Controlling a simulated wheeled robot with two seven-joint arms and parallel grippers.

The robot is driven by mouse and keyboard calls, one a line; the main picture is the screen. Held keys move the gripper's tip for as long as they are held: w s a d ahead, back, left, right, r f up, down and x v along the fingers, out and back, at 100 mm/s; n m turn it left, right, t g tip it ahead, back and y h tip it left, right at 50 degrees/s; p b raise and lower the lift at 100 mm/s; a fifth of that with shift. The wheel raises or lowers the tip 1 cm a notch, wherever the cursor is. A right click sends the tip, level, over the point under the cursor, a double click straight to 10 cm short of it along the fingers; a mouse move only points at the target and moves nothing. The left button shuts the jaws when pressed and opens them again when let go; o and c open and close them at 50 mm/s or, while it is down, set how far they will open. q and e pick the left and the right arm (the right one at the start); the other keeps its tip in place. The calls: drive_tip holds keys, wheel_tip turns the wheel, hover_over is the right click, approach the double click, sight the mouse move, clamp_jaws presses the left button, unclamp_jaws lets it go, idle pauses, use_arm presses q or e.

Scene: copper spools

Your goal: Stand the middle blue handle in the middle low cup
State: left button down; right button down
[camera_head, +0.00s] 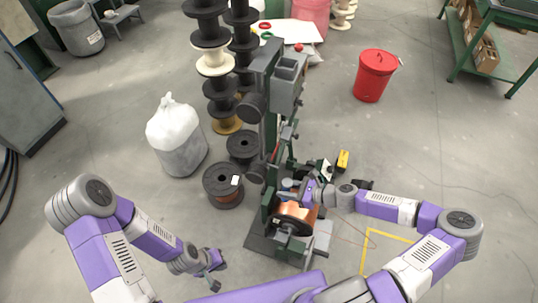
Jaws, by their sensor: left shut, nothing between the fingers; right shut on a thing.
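My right gripper (308,190) reaches in from the right to the green and grey machine (285,85), just above the copper spool (297,213). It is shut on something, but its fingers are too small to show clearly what. A small pale blue piece (287,183) shows just left of its fingers; I cannot tell whether this is the middle blue handle or whether it is held. The low cups cannot be made out among the machine parts. My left gripper (213,286) is shut and empty, low at the left of the machine's base, apart from it.
A dark spool wound with copper (224,188) lies on the floor left of the machine, with another dark spool (242,146) behind it. A white sack (176,130) stands further left. A red bin (374,75) stands back right. Floor at right is mostly clear.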

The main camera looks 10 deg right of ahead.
wheel_tip(320, 180, down, 33)
drive_tip(key=s+b, duration=0.1)
drive_tip(key=b, duration=1.1)
drive_tip(key=shift+s, duration=0.35)
idle(2.0)
drive_tip(key=shift+a+f, duration=0.1)
drive_tip(key=shift+f, duration=0.2)
drive_tip(key=shift+f, duration=0.75)
drive_tip(key=shift+f, duration=0.35)
idle(0.3)
drive_tip(key=shift+f, duration=1.15)
drive_tip(key=shift+f, duration=0.1)
